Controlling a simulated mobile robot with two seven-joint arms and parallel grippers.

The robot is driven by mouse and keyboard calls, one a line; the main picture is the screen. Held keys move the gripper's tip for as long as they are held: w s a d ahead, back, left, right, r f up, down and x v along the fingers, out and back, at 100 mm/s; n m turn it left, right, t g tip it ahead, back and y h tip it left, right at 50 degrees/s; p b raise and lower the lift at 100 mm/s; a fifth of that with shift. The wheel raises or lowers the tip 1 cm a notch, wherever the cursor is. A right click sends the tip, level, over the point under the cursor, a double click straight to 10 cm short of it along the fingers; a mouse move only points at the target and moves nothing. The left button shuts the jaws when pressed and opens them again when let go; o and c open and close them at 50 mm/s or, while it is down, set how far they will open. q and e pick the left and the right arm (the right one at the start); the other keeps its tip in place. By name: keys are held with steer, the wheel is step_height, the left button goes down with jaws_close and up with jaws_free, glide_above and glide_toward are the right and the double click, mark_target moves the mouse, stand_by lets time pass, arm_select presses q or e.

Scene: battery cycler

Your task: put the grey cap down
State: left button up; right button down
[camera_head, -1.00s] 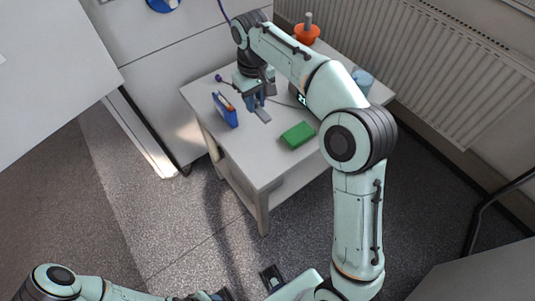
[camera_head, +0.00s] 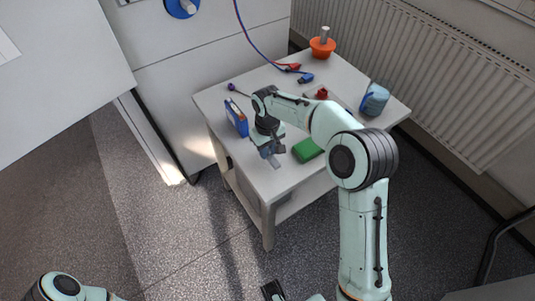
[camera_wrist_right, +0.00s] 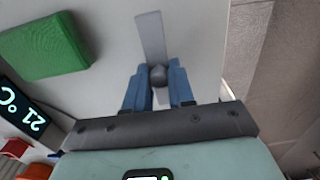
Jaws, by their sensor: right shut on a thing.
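My right gripper (camera_head: 268,150) is low over the front part of the white table (camera_head: 262,182). In the right wrist view its two blue fingers (camera_wrist_right: 158,88) are shut on a dark grey rounded piece, the grey cap (camera_wrist_right: 158,73). A flat lighter grey strip (camera_wrist_right: 151,38) reaches out past the fingertips; I cannot tell whether it is joined to the cap. The strip also shows in the head view (camera_head: 274,162). I cannot tell whether the cap touches the table.
A green block (camera_head: 308,150) lies right of the gripper, a blue holder (camera_head: 237,118) left of it. A display (camera_wrist_right: 22,108) shows in the wrist view.

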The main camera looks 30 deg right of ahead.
steer(key=shift+f, duration=1.2)
steer(key=shift+f, duration=0.1)
steer(key=shift+f, duration=0.1)
steer(key=c, duration=1)
jaws_free()
steer(key=shift+o, duration=0.2)
step_height(320, 180, up, 12)
steer(key=shift+r+p, duration=0.2)
steer(key=shift+p, duration=0.55)
